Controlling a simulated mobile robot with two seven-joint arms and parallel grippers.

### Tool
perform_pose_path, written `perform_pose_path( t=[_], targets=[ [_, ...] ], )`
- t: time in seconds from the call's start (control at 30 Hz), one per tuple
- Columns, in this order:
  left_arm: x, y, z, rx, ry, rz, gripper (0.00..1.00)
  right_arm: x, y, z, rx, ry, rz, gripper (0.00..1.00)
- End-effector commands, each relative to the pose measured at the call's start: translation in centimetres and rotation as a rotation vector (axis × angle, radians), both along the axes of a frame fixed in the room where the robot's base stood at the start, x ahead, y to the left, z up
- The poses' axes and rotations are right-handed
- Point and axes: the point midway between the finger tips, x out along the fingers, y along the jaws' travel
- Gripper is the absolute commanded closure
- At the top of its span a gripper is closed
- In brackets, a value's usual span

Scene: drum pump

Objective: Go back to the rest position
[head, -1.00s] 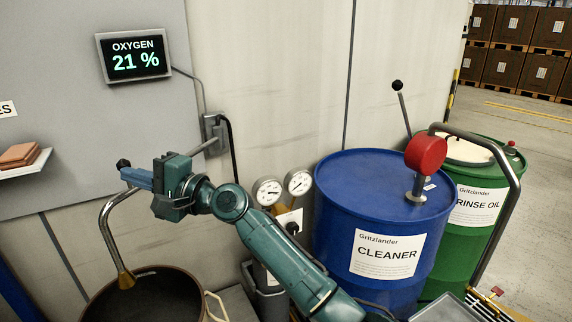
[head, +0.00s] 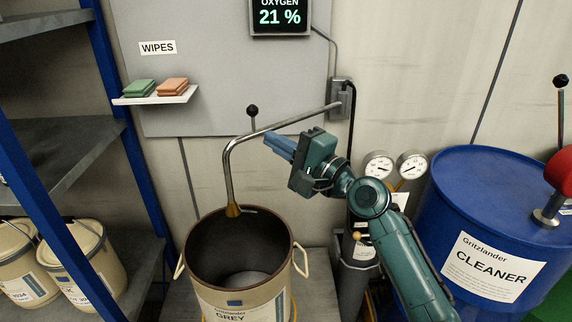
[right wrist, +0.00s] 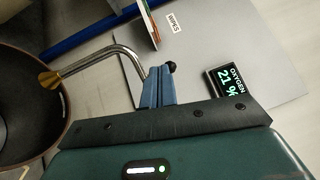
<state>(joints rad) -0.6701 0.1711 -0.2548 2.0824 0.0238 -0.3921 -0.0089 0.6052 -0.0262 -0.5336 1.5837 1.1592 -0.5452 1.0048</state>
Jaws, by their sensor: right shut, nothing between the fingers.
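My right gripper (head: 269,138) is shut and empty, with its blue fingers pressed together. It hangs beside the bent metal pipe (head: 285,122), just right of and below the pipe's black knob (head: 252,110), apart from the knob in the head view. In the right wrist view the shut fingers (right wrist: 158,72) show near the black knob (right wrist: 171,65), with the pipe (right wrist: 105,56) to their left. The pipe's brass nozzle (head: 233,211) points down into the open drum marked GREY (head: 240,300). My left gripper is not in view.
A blue CLEANER drum (head: 490,245) with a red-topped pump stands at right, behind my right arm. Two gauges (head: 396,165) are on the wall side. A shelf with blue posts (head: 140,180) and cans stands left. A small shelf (head: 160,98) holds wipes.

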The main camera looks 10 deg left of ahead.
Motion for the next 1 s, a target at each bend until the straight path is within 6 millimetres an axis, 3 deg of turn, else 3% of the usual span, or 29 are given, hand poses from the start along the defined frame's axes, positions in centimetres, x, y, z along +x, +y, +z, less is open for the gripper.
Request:
perform_pose_path(
  t=[0.23, 0.43, 0.53, 0.67, 0.77, 0.9, 1.0],
  targets=[
    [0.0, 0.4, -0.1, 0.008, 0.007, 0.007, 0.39, -4.3, -1.1, -0.7, 0.000, 0.002, 0.000, 1.00],
    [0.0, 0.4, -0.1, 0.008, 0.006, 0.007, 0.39, -5.8, -1.7, -1.3, -0.008, -0.001, -0.008, 1.00],
    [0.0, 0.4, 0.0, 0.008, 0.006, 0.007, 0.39, -5.8, -2.8, -3.5, -0.058, -0.022, -0.059, 1.00],
    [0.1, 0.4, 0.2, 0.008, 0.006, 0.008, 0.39, -6.3, -6.1, -10.0, -0.240, -0.098, -0.200, 1.00],
    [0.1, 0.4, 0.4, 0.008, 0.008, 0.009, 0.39, -8.0, -9.7, -16.4, -0.476, -0.179, -0.308, 1.00],
    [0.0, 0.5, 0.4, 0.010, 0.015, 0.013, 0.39, -12.6, -15.1, -24.5, -0.863, -0.297, -0.371, 1.00],
    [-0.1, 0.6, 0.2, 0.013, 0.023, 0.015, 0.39, -16.7, -18.7, -28.8, -1.139, -0.384, -0.346, 1.00]
  ],
)
